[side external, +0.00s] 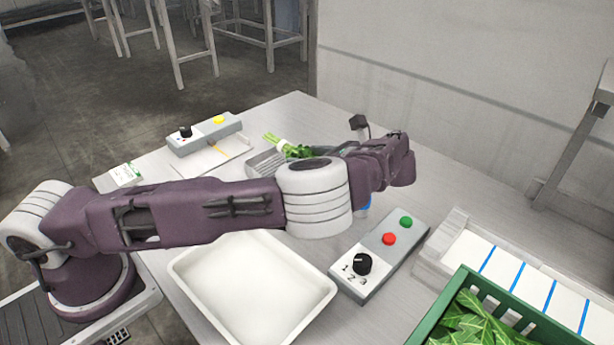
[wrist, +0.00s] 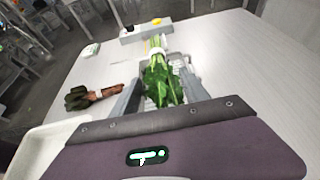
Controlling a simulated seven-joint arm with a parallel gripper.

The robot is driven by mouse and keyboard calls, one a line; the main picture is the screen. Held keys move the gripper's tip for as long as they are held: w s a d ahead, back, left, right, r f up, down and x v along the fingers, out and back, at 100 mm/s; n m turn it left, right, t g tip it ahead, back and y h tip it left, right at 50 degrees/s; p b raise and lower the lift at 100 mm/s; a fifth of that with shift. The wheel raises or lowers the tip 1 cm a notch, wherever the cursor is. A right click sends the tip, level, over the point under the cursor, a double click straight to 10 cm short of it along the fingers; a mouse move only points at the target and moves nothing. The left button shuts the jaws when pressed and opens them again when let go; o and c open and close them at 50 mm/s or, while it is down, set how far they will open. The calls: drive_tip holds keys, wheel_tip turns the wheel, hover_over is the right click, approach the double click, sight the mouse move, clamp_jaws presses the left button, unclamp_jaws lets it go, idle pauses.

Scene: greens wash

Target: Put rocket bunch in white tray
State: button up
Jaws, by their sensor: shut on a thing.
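The rocket bunch (wrist: 161,84), green leaves and pale stems with a white band, lies between the fingers of my gripper (wrist: 159,77) in the wrist view. My gripper is shut on it, stems pointing away. I cannot tell whether the bunch touches the rack. The white tray (side external: 250,290) stands empty in front of my arm, and its edge shows at lower left in the wrist view (wrist: 35,148).
A dark bunch with reddish stems (wrist: 95,97) lies on the table left of my gripper. A control box with knob and buttons (side external: 380,256) stands right of the tray, and another (side external: 205,134) stands at the back. A green crate of leaves (side external: 470,282) fills the front right.

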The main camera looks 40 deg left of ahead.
drive_tip(key=w+a+r+m+t+h, duration=0.5)
drive_tip(key=w+a+r+m+t, duration=0.1)
drive_tip(key=a+r+m+t, duration=0.3)
drive_tip(key=s+d+r+m+t+h, duration=0.4)
drive_tip(key=s+d+r+m+h, duration=0.1)
drive_tip(key=d+m+h, duration=0.35)
drive_tip(key=w+a+r+x, duration=0.1)
drive_tip(key=a+x, duration=0.1)
drive_tip(key=x, duration=0.9)
drive_tip(key=w+a+f, duration=0.2)
drive_tip(key=w+f, duration=0.8)
drive_tip(key=w, duration=0.1)
drive_tip(key=f, duration=0.9)
drive_tip(key=shift+a+f, duration=0.2)
drive_tip(key=shift+a, duration=0.05)
drive_tip(key=shift+f, duration=0.15)
drive_tip(key=o, duration=1.5)
